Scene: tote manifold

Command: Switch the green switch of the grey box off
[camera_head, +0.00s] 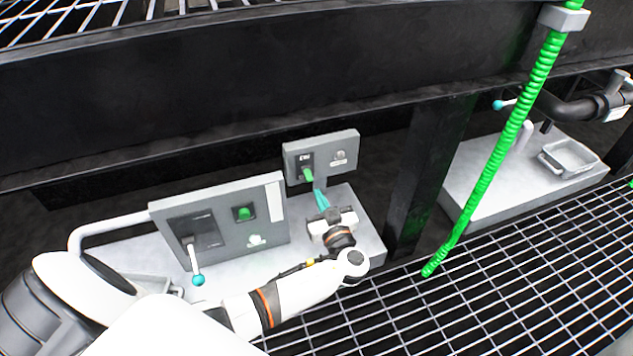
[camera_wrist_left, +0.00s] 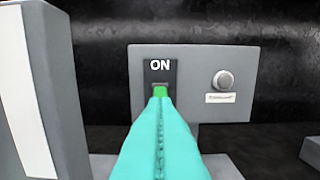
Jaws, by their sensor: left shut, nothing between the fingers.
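The grey box (camera_head: 341,152) stands at the back in the head view, behind the larger grey panel. It fills the middle of the left wrist view (camera_wrist_left: 204,70). Its green switch (camera_head: 308,174) is on the left of its face, on a dark plate; the plate reads "ON" in the left wrist view, where the switch (camera_wrist_left: 160,90) is partly hidden by my fingertips. My left gripper (camera_head: 320,197) is shut and empty, its teal fingers pointing at the switch with the tips at or very near its lower part. I cannot tell whether they touch. My right gripper is not in view.
A larger grey panel (camera_head: 262,229) with a green button (camera_head: 245,213) and a teal-tipped lever (camera_head: 196,268) stands left of my left gripper. A round knob (camera_wrist_left: 223,80) sits on the right of the grey box. A green hose (camera_head: 500,150) hangs to the right, beside a black post (camera_head: 425,165).

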